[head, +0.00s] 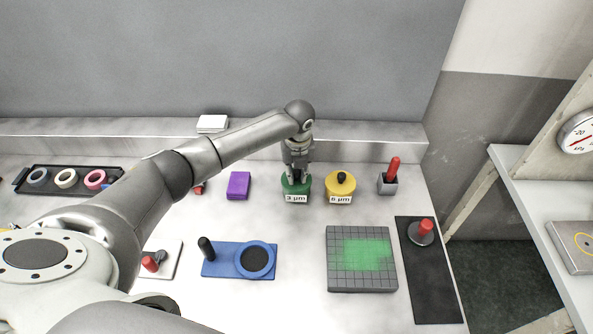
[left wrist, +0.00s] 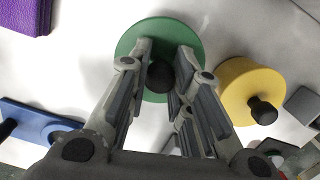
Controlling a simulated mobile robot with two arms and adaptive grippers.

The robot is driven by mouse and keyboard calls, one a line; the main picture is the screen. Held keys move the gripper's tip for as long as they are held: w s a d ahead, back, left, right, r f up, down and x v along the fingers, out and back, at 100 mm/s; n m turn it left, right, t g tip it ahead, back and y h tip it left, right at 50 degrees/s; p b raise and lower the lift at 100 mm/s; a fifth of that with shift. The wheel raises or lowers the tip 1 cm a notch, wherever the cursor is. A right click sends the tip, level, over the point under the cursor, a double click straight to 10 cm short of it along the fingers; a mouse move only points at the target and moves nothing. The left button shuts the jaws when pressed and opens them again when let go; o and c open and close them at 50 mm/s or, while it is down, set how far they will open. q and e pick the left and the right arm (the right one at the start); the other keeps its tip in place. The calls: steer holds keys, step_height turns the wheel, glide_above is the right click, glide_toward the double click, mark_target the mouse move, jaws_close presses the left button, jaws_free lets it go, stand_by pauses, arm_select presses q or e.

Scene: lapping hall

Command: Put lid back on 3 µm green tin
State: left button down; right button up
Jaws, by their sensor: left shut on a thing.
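The green tin (head: 288,189) with the "3 µm" label stands near the back of the bench. My left gripper (head: 296,176) is directly above it, pointing down. In the left wrist view my left gripper (left wrist: 160,78) is shut on the black knob (left wrist: 160,76) of the round green lid (left wrist: 137,40). The lid is over the tin, but I cannot tell whether it touches the rim or hangs just above it. The yellow tin (head: 340,185) with the "6 µm" label stands close on the right, with a black knob on its lid. My right gripper is not in view.
A purple block (head: 238,186) lies left of the green tin. A grey holder with a red handle (head: 391,173) stands right of the yellow tin. In front are a blue plate (head: 224,262) and a grey gridded plate (head: 361,285). Bare bench lies between these rows.

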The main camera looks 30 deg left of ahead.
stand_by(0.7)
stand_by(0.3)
arm_select(q)
steer(key=c, duration=1.2)
jaws_free()
steer(key=shift+c, duration=0.2)
steer(key=shift+o, duration=0.5)
steer(key=o, duration=0.4)
steer(key=shift+p, duration=0.3)
steer(key=shift+r+p, duration=3.5)
